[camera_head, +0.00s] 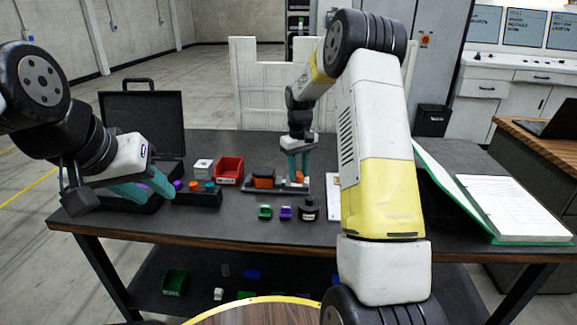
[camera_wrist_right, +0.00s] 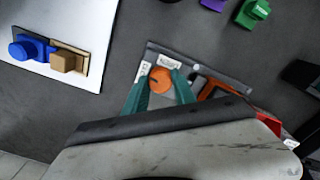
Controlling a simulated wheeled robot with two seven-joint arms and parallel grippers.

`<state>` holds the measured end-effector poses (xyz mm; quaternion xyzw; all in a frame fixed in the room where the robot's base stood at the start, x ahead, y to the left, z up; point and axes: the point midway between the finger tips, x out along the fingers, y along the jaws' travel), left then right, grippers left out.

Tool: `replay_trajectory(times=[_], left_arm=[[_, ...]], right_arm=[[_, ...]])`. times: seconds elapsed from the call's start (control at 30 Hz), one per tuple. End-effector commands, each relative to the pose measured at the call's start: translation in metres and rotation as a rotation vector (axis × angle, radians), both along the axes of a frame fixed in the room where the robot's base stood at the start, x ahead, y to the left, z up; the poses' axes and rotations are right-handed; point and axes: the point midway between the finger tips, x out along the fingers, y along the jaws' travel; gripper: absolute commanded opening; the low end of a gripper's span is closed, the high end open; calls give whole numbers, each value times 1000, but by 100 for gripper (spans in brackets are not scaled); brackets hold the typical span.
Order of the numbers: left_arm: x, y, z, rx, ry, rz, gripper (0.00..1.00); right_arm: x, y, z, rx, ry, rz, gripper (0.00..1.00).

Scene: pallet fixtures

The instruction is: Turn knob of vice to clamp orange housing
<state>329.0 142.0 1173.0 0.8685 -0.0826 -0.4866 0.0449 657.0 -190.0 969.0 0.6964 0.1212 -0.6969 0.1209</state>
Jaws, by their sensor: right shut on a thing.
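The vice (camera_head: 287,188) is a grey metal fixture on the dark table, and it also shows in the right wrist view (camera_wrist_right: 238,82). Its round orange knob (camera_wrist_right: 160,79) sits at one end; in the head view the knob (camera_head: 299,178) is partly hidden by my fingers. The orange housing (camera_head: 263,182) with a dark top sits in the vice, left of the knob; part of it shows in the right wrist view (camera_wrist_right: 214,88). My right gripper (camera_head: 299,174) points down, its teal fingers shut on the knob. My left gripper (camera_head: 160,197) is open, above the table's left part.
A red bin (camera_head: 229,170) and a white box (camera_head: 203,168) stand left of the vice. A black tray (camera_head: 197,198) with coloured knobs lies near my left gripper. An open black case (camera_head: 142,115) is behind left.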

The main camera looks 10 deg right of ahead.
Motion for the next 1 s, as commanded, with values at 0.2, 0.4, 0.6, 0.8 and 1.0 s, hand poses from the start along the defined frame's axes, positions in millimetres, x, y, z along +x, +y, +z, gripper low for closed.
replay_trajectory(times=[0.2,0.4,0.6,0.8,1.0], left_arm=[[0,0,0,0,0,0,36],[0,0,0,0,0,0,36],[0,0,0,0,0,0,36],[0,0,0,0,0,0,36],[0,0,0,0,0,0,36]], right_arm=[[1,0,1,0,-2,109,0],[1,0,1,0,-3,161,0],[1,0,1,0,-3,177,0],[1,0,1,-1,-4,178,0],[1,0,1,-1,-4,178,49]])
